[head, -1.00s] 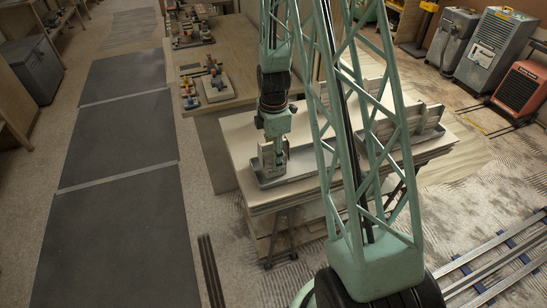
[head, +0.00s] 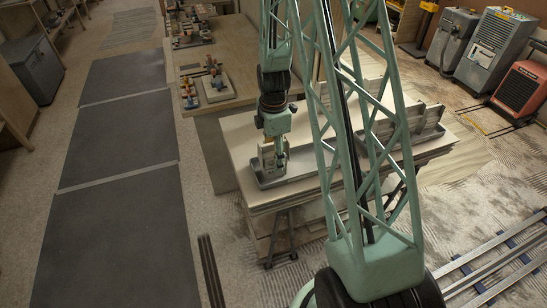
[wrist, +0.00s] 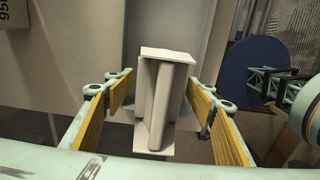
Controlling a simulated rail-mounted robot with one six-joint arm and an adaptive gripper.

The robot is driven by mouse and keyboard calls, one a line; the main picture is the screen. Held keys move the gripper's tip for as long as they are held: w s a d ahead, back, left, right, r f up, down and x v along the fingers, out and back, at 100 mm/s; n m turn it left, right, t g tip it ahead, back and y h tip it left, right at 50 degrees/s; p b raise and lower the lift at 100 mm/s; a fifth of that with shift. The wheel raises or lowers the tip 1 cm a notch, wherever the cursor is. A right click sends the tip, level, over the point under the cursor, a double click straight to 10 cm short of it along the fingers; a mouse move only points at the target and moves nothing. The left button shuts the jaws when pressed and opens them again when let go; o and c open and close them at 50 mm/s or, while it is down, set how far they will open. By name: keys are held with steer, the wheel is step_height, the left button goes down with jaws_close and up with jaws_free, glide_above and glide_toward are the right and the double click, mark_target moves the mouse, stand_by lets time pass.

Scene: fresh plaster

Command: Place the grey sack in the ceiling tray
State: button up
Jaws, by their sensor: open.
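My gripper (head: 272,150) points down over the near left end of the pale table stack, at a grey tray (head: 262,184). In the wrist view my gripper (wrist: 160,108) is open, with its yellow-padded fingers on either side of a pale piece (wrist: 160,95). This piece has a flat top and an upright ribbed body, and gaps show between it and the pads. I cannot make out a grey sack for certain, nor tell which tray is the ceiling tray. A second grey tray (head: 432,136) with upright pale pieces stands at the right end, partly behind my arm.
A wooden bench (head: 225,108) with blocks and small tools stands behind the stack. Grey machines (head: 492,45) and an orange heater (head: 522,87) stand at the far right. Dark mats (head: 120,180) cover the clear floor at left. Dark lettering shows on a surface (wrist: 14,14) at the wrist view's upper left.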

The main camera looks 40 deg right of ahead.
step_height(320, 180, up, 11)
steer(key=shift+f+p, duration=0.1)
steer(key=shift+p, duration=0.35)
steer(key=shift+r, duration=0.5)
steer(key=shift+r, duration=0.15)
stand_by(0.5)
steer(key=shift+a+r, duration=0.15)
steer(key=shift+r, duration=0.1)
steer(key=s+a+r+m+t, duration=0.1)
steer(key=s+a+r+m, duration=0.45)
steer(key=r, duration=0.65)
steer(key=s+a+r+m+t, duration=0.1)
steer(key=s+a+r+m, duration=0.1)
steer(key=s+a+r, duration=0.75)
steer(key=s+a+r+m+t, duration=0.1)
steer(key=s+a+r+m, duration=0.2)
steer(key=s+r, duration=0.3)
steer(key=s+a+r+m+t, duration=0.1)
steer(key=s+a+r+m, duration=0.2)
steer(key=s+r, duration=0.3)
steer(key=s+m, duration=0.1)
steer(key=s, duration=0.3)
steer(key=shift+s+a, duration=0.2)
steer(key=shift+s, duration=0.2)
